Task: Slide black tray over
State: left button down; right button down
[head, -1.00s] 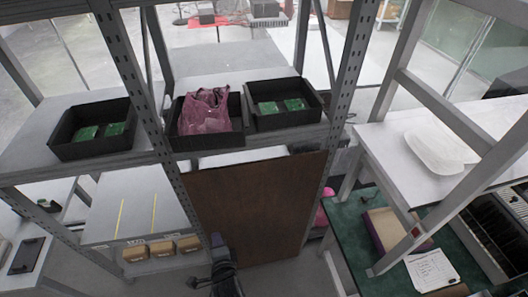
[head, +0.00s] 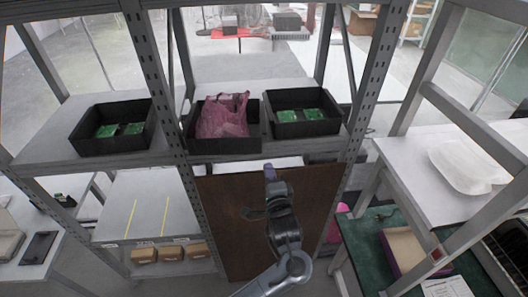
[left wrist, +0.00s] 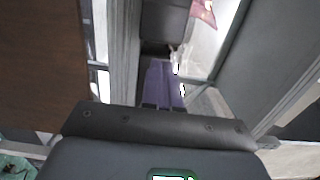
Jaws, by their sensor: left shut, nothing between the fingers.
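Three black trays stand on the upper shelf in the head view. The left tray (head: 112,147) and the right tray (head: 306,129) hold green boards. The middle tray (head: 224,147) holds a crumpled pink bag (head: 222,115) and sits close beside the right tray. My left gripper (head: 269,172) is shut and empty, with purple fingers pointing up. In the head view it appears just below the shelf's front edge, under the gap between the middle and right trays. The left wrist view shows its purple fingers (left wrist: 163,88) together, with a dark surface beyond. My right gripper is not in view.
Grey rack posts (head: 158,85) flank the middle bay. A brown panel (head: 225,215) stands below the shelf, behind my left arm. Bare shelf (head: 65,128) lies around the left tray. A white table (head: 410,160) with a pale tray-like item (head: 462,166) stands at right.

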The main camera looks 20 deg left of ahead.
aim_at(261, 141)
pick_arm(q)
jog(key=p+x, duration=0.1)
jog(key=x, duration=0.7)
jog(key=shift+a, duration=0.15)
jog(key=shift+w, duration=0.15)
jog(key=b+x, duration=0.2)
jog(key=x, duration=0.3)
jog(key=shift+w+a+f+b, duration=0.15)
jog(key=shift+w+a+b, duration=0.05)
jog(key=shift+w+b, duration=0.15)
jog(key=shift+w+a, duration=0.1)
